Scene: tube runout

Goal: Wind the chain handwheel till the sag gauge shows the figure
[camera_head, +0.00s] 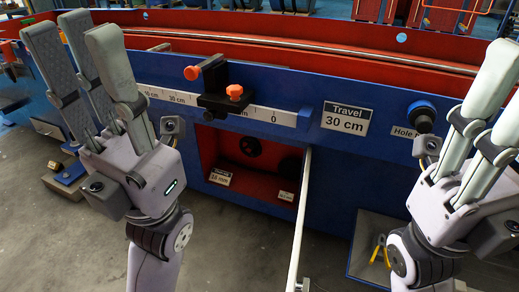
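No chain handwheel is clearly recognisable in this view, and I cannot identify a sag gauge. A white scale strip (180,98) with centimetre marks runs along the blue beam and ends near 0. A black slide block (214,92) with orange knobs sits over the strip. A sign (346,118) to its right reads "Travel 30 cm". My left gripper (78,48) is open and empty, raised in front of the beam's left end. My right gripper (505,95) is raised at the right edge, partly cut off; its visible fingers stand apart with nothing between them.
A red recess (232,150) below the beam holds dark round parts and a small label (220,177), apparently "16 mm". A pale upright bar (299,220) stands before it. Grey floor is open at lower left.

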